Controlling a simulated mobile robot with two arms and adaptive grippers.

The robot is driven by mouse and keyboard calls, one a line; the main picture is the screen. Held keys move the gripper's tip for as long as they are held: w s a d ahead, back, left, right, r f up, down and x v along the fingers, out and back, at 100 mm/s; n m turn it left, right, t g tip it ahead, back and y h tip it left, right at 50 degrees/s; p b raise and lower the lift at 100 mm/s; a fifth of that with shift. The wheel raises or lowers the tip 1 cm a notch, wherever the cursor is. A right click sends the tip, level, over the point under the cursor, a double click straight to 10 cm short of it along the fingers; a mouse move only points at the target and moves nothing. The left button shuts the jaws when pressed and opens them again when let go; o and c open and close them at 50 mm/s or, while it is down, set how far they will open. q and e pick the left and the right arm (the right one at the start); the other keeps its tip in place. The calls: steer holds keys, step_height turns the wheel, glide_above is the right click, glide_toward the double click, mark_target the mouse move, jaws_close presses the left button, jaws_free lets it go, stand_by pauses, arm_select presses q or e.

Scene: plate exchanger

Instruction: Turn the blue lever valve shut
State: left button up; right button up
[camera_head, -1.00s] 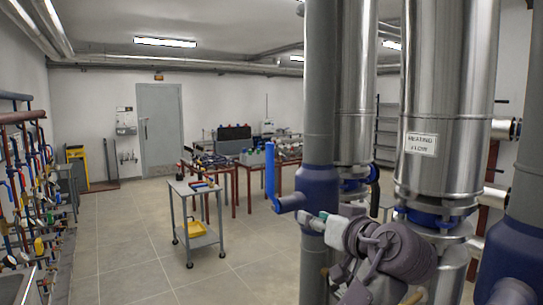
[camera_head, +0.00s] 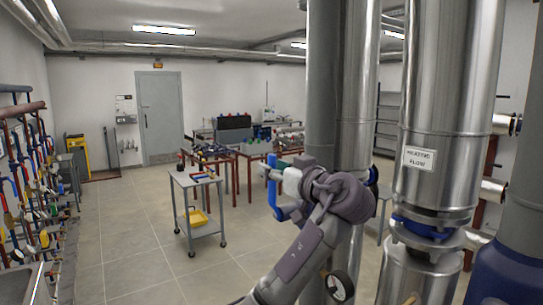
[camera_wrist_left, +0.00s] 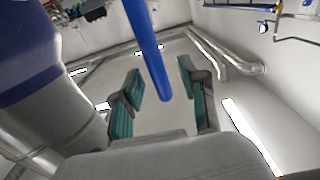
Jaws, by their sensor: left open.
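The blue lever (camera_head: 272,193) stands upright, its lower end bending toward the valve on the grey pipe. My left gripper (camera_head: 268,171) is at its upper part, and my wrist and forearm hide most of the valve body. In the left wrist view, the lever (camera_wrist_left: 150,45) comes down from the top and its free end lies between the two teal-padded fingers of my open left gripper (camera_wrist_left: 160,72). Gaps show on both sides of the lever. The blue valve body (camera_wrist_left: 25,70) is at the left there. My right gripper is not in view.
Shiny metal pipes, one labelled heating flow (camera_head: 419,159), stand close on the right. A pressure gauge (camera_head: 340,286) is near my forearm. A small grey trolley (camera_head: 196,181) stands farther left on open tiled floor. Several pipes and valves line the left wall.

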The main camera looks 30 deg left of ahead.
arm_select(q)
steer(key=shift+x, duration=0.85)
steer(key=shift+d, duration=0.1)
jaws_close()
